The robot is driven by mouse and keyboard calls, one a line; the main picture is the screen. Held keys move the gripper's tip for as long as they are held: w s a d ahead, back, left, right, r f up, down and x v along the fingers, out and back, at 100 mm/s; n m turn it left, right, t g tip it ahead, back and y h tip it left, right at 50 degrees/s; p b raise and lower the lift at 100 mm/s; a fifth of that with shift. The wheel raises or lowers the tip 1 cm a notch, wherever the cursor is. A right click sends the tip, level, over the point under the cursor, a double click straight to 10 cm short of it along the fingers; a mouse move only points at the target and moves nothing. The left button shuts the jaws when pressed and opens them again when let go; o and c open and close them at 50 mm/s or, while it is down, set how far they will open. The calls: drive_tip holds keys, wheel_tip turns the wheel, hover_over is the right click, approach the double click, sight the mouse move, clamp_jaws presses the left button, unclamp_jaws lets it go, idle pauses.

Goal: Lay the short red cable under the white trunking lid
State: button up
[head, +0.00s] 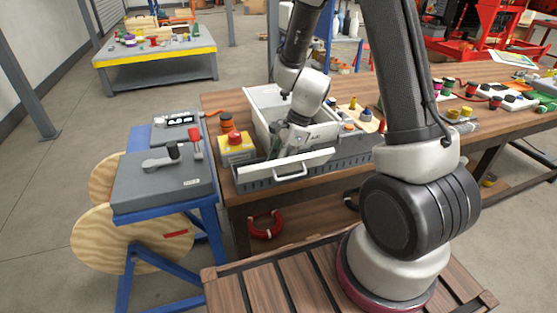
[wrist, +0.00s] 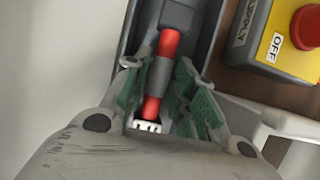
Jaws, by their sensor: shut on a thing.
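The short red cable (wrist: 168,44) shows in the wrist view, with a grey sleeve around its middle and a pale end piece near my palm. My gripper (wrist: 165,80) has its green-padded fingers on both sides of the cable and is shut on it. The cable lies along a dark grey channel, the trunking (wrist: 205,30); whether it touches the floor is unclear. In the head view my gripper (head: 290,138) is low behind the white trunking lid (head: 318,161), which has a handle and stands tilted above the grey slotted trunking (head: 345,157). The cable is hidden there.
A white open box (head: 262,100) is behind the lid. Small parts (head: 365,112) sit to the right, close by.

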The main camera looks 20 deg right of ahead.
drive_tip(key=shift+f, duration=0.35)
drive_tip(key=o, duration=1.1)
drive_tip(key=v, duration=1.2)
